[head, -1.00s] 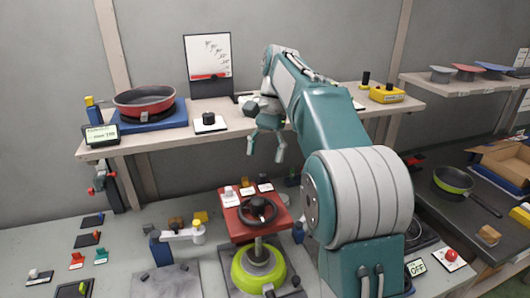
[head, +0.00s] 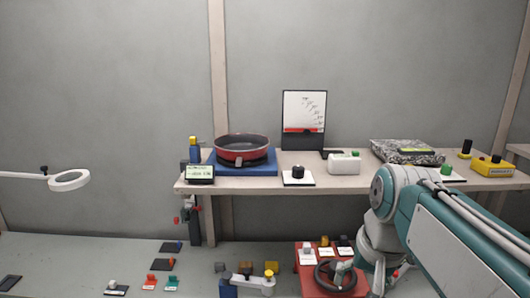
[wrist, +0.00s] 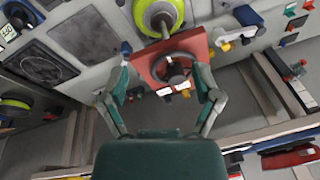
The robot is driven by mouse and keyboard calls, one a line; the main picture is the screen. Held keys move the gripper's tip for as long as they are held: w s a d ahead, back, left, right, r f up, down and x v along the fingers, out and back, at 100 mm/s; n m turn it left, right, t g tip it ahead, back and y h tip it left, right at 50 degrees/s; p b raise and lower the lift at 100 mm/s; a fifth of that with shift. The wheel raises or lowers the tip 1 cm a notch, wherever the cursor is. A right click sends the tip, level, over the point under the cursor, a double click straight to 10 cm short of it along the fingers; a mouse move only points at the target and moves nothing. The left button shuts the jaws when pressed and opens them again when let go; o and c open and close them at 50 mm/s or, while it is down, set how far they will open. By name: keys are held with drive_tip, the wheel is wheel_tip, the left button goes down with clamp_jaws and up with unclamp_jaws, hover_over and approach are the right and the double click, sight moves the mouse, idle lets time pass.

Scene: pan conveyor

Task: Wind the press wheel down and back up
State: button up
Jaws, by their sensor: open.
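The press wheel (head: 325,278) is a dark handwheel on a red press plate (head: 308,287), low in the head view and cut off near the bottom edge. In the head view a finger overlaps the wheel's right side. I cannot tell whether a finger touches it.
Above the wheel is a shelf (head: 345,184) with a red pan (head: 242,147) on a blue base, a white chart (head: 304,110) and a yellow box (head: 490,167). Small switches lie on the bench (head: 75,262). A magnifier lamp (head: 68,180) stands at left.

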drive_tip(key=s+f+n+t, duration=0.3)
drive_tip(key=s+f+n, duration=0.1)
drive_tip(key=s+f, duration=0.35)
drive_tip(key=n+g+h, duration=0.2)
drive_tip(key=n+h, duration=0.2)
drive_tip(key=n, duration=2.3)
approach(336, 265)
drive_tip(key=x, duration=1)
drive_tip(key=shift+w+f, duration=0.1)
drive_tip(key=shift+f, duration=0.2)
drive_tip(key=shift+d, duration=0.1)
clamp_jaws()
